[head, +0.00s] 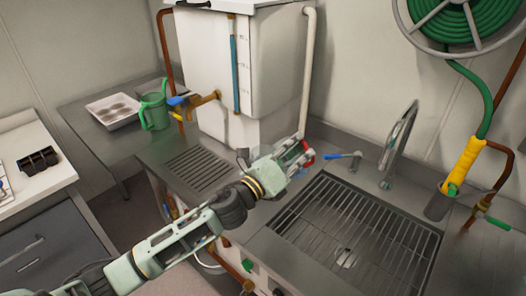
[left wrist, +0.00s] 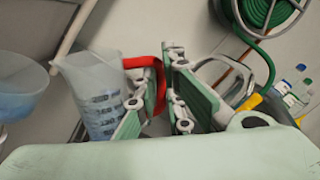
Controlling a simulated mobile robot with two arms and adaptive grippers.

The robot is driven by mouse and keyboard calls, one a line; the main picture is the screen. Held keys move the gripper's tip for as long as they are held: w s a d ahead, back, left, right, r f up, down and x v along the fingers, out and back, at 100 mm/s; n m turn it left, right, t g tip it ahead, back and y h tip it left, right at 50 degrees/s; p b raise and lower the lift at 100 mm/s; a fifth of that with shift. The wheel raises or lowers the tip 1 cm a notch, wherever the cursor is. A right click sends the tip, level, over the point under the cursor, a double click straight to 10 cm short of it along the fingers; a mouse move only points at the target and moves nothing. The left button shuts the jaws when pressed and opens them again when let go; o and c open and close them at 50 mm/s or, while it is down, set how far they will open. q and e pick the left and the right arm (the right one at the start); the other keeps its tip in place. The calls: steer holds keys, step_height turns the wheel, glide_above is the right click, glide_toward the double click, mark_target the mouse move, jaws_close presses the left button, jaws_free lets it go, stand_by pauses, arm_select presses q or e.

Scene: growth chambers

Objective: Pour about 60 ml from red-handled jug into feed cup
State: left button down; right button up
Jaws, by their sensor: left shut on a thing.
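My left gripper (head: 297,155) is held near the back left corner of the sink. It is shut on the red handle (head: 308,159) of the red-handled jug; the jug's body is mostly hidden in the head view. In the left wrist view, the clear jug (left wrist: 92,88) with dark scale marks and bluish contents is beside the fingers (left wrist: 158,108), its red handle between them. A translucent bowl-like vessel (left wrist: 20,88) with blue contents is at that view's left edge; I cannot tell whether it is the feed cup. My right gripper is not in view.
A metal sink with a grate (head: 355,232) lies at right, with a curved tap (head: 398,145) behind it. A white tank (head: 255,75) stands at the back. A green can (head: 154,111) and white tray (head: 114,109) are at left. A green hose reel (head: 455,18) hangs upper right.

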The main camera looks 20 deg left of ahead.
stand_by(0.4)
arm_select(q)
steer(key=shift+s+d+f+m, duration=0.1)
steer(key=shift+d+f+m, duration=0.25)
steer(key=shift+m, duration=0.25)
steer(key=s+d+f+m+g+p, duration=0.1)
steer(key=d+f+m+p, duration=0.3)
steer(key=d+f+m, duration=0.1)
steer(key=shift+s+d+f+m+g, duration=0.15)
steer(key=shift+s+d+m+g, duration=0.2)
steer(key=shift+d+m, duration=0.75)
steer(key=shift+a+m, duration=0.3)
